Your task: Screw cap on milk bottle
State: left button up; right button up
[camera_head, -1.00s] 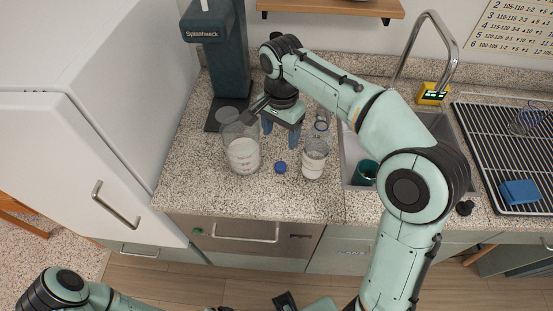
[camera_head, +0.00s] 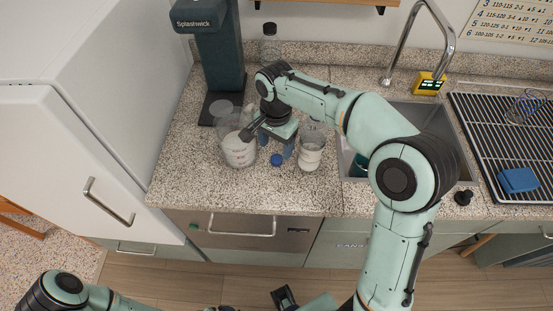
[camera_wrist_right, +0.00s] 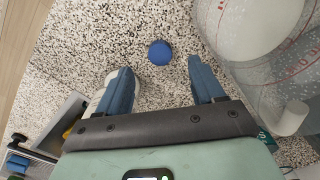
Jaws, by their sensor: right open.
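A small blue cap (camera_head: 277,160) lies on the speckled counter. It shows just beyond and between my fingertips in the right wrist view (camera_wrist_right: 160,52). My right gripper (camera_head: 276,149) is open and empty, pointing down above the counter near the cap; its spread blue fingers show in the wrist view (camera_wrist_right: 160,68). A clear open container of milk (camera_head: 310,158), likely the milk bottle, stands upright right of the cap. Only its pale edge shows behind the left finger in the wrist view (camera_wrist_right: 110,78).
A clear measuring jug (camera_head: 239,152) with milk stands close left of the gripper. Behind are a dark dispenser (camera_head: 218,60) and a dark-capped clear bottle (camera_head: 270,45). The sink (camera_head: 425,118) and drying rack (camera_head: 500,140) are right. The front counter is clear.

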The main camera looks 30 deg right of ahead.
aim_at(276, 159)
notch_tip(276, 159, down, 5)
jog(key=shift+f+b, duration=0.2)
jog(key=shift+b, duration=0.2)
jog(key=c, duration=1.1)
